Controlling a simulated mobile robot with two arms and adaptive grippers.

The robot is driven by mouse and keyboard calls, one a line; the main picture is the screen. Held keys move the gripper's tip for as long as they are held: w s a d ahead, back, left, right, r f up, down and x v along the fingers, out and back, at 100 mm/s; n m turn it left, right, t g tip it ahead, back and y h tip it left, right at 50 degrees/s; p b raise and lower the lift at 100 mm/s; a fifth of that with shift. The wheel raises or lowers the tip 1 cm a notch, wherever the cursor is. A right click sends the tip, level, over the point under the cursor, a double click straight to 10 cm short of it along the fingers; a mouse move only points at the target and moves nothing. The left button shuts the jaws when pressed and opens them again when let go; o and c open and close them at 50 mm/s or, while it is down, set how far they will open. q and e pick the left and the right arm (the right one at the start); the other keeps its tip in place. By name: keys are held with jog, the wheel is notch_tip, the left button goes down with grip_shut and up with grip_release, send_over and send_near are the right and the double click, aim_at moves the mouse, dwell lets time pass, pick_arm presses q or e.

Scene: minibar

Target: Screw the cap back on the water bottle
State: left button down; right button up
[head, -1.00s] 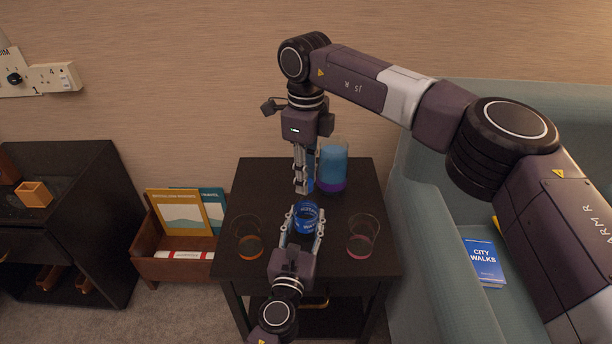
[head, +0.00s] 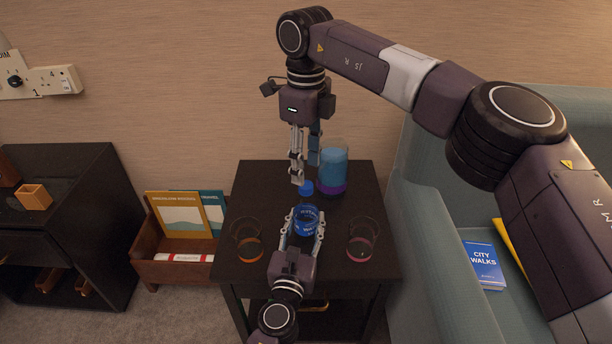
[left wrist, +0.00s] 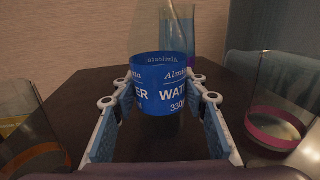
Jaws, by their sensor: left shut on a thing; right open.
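The water bottle (head: 306,222) stands on the dark side table, seen mainly as a blue label band; its clear body is hard to make out. The label also shows in the left wrist view (left wrist: 163,88). My left gripper (head: 303,218) is shut around the label, one finger on each side. The blue cap (head: 306,187) shows just above the label in the head view, in line with the bottle. I cannot tell whether it is fully seated on the neck. My right gripper (head: 305,173) is open and empty, pointing down just above the cap.
A carafe with blue and purple bands (head: 333,168) stands close behind, right of the right gripper. Clear glasses stand left (head: 247,240) and right (head: 362,240) of the bottle on the side table (head: 262,185). A teal armchair (head: 425,235) is at right.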

notch_tip(320, 180, up, 8)
jog(key=shift+f, duration=0.2)
pick_arm(q)
jog(key=c, duration=1.1)
grip_release()
jog(key=s, duration=0.4)
jog(key=s+a, duration=0.1)
jog(key=s, duration=0.3)
jog(key=s+a, duration=0.1)
jog(key=s, duration=0.2)
jog(key=shift+s+a, duration=0.15)
jog(key=shift+s, duration=0.25)
